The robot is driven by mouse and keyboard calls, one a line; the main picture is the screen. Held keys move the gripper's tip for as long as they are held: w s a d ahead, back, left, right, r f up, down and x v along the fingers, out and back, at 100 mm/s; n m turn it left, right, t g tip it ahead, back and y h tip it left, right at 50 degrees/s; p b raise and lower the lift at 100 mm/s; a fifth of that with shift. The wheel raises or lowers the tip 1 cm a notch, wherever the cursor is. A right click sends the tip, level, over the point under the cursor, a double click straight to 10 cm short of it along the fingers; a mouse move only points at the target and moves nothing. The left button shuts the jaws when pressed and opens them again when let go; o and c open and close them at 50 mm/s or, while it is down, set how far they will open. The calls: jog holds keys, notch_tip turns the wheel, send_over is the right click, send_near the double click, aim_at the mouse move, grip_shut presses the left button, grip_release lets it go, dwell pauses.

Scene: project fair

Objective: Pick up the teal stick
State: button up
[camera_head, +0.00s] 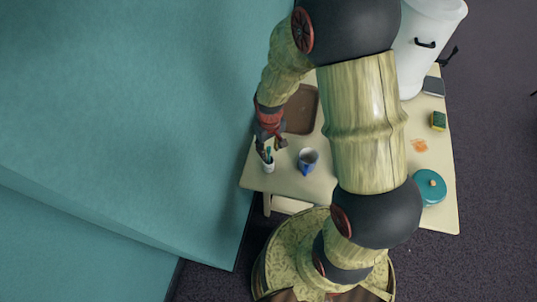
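A small white cup (268,167) stands near the left front corner of the cream table. A thin teal stick (268,154) pokes up out of it, with darker sticks close by that are too small to make out. My gripper (271,147) hangs over this cup with its fingers spread. The stick's upper end shows between or just in front of the fingers; I cannot tell whether they touch it. The arm hides part of the table's middle.
A blue-grey mug (308,160) stands close to the right of the cup. A brown tray (301,110) lies behind. A teal wall (130,110) borders the table's left.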

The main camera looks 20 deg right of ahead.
aim_at(269, 154)
jog(key=shift+a+f, duration=0.1)
jog(key=shift+f, duration=1.9)
jog(key=shift+c, duration=0.8)
jog(key=c, duration=0.7)
grip_shut()
